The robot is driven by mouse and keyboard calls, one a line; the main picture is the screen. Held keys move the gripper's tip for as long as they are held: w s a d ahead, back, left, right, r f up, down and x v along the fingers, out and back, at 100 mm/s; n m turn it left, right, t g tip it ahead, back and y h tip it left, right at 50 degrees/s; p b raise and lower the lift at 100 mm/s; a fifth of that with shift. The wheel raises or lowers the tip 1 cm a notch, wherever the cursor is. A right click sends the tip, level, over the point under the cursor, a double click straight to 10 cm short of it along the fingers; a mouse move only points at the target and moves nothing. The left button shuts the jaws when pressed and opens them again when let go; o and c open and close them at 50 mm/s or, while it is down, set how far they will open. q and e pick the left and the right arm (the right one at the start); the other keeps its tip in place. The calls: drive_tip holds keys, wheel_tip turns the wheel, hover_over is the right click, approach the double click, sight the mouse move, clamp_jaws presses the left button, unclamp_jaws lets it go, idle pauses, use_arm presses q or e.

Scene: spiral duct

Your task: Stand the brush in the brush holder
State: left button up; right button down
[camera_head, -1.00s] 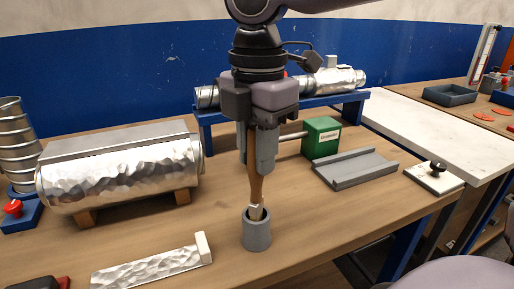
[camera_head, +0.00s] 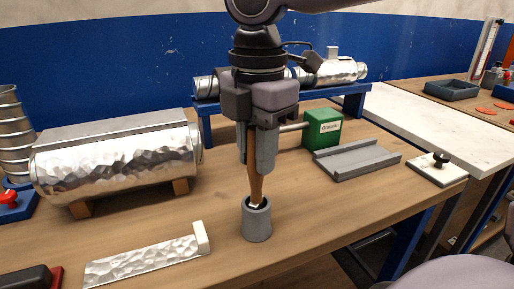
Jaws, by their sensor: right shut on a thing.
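The brush (camera_head: 256,186) has a brown wooden handle and stands nearly upright, its lower end inside the mouth of the grey brush holder (camera_head: 257,222). The holder is a small cup standing on the wooden table near its front edge. My right gripper (camera_head: 257,165) points straight down above the holder and is shut on the brush's handle. The brush's lower tip is hidden inside the holder, and I cannot tell whether it touches the bottom. My left gripper is not in view.
A large hammered metal duct (camera_head: 115,165) rests on wooden blocks at left. A flat metal piece (camera_head: 145,262) lies in front. A green box (camera_head: 322,130) and a grey channel tray (camera_head: 357,160) stand right. A blue rack (camera_head: 205,112) holds a duct behind.

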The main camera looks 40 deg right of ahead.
drive_tip(key=shift+f, duration=0.3)
drive_tip(key=c, duration=0.8)
unclamp_jaws()
drive_tip(key=shift+c, duration=0.2)
drive_tip(key=shift+r, duration=0.1)
drive_tip(key=shift+r+p, duration=0.35)
drive_tip(key=shift+r, duration=3.2)
